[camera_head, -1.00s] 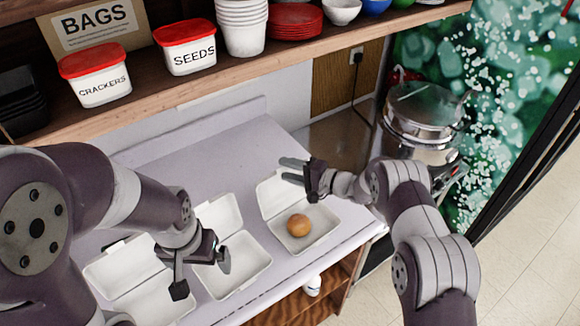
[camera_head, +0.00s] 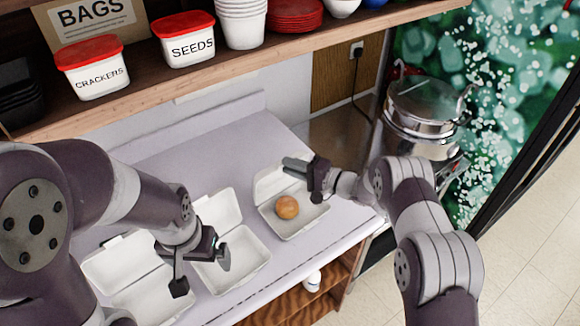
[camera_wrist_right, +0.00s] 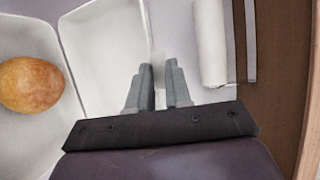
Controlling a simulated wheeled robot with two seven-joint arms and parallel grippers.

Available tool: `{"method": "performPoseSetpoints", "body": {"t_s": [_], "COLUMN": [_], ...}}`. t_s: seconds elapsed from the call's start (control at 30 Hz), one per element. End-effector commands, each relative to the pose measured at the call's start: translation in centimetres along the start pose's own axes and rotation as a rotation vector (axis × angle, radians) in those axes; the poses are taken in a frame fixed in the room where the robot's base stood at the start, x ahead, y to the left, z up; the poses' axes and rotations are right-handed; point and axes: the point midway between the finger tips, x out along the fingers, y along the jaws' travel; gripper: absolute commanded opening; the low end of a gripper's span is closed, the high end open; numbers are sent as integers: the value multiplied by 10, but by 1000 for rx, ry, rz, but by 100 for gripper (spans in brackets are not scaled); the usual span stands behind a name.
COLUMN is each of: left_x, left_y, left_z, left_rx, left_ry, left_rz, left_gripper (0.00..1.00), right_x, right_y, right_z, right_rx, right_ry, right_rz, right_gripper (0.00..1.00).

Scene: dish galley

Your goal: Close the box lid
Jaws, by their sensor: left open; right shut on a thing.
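A white open clamshell box (camera_head: 312,222) stands on the right of the counter with a round brown bun (camera_head: 287,207) in its base. Its lid (camera_head: 266,186) stands raised at the back; the lid also shows in the right wrist view (camera_wrist_right: 103,55), left of the fingers, with the bun (camera_wrist_right: 31,85) further left. My right gripper (camera_head: 294,166) is shut on the lid's edge, seen between the fingers in the wrist view (camera_wrist_right: 159,75). My left gripper (camera_head: 202,272) is open and empty, over the middle and left boxes.
Two more open, empty-looking white boxes, middle (camera_head: 245,262) and left (camera_head: 165,300), stand beside it. A shelf (camera_head: 180,82) with tubs and dishes overhangs the back. A metal pot (camera_head: 420,110) stands at the right. The back counter is clear.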

Motion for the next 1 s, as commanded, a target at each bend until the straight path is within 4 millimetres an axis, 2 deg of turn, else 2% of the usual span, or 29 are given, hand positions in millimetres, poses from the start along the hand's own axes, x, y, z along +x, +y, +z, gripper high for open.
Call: {"method": "performPoseSetpoints", "body": {"t_s": [0.03, 0.2, 0.4, 0.7, 1.0], "left_x": [10, 33, 51, 59, 61], "left_y": [0, 0, 0, 0, 0], "left_z": [1, 4, 6, 7, 7], "left_rx": [0, 0, 0, 0, 0], "left_ry": [0, 0, 0, 0, 0], "left_rz": [0, 0, 0, 0, 0], "left_gripper": [100, 100, 100, 100, 100], "right_x": [-4, -21, -41, -62, -70], "right_y": [7, 14, 18, 26, 31], "right_z": [1, 8, 16, 25, 29], "right_rx": [-8, -56, -113, -110, -111], "right_ry": [2, 2, 2, 1, 0], "right_rz": [-24, -140, -276, -269, -268], "right_gripper": [0, 0, 0, 0, 0]}}
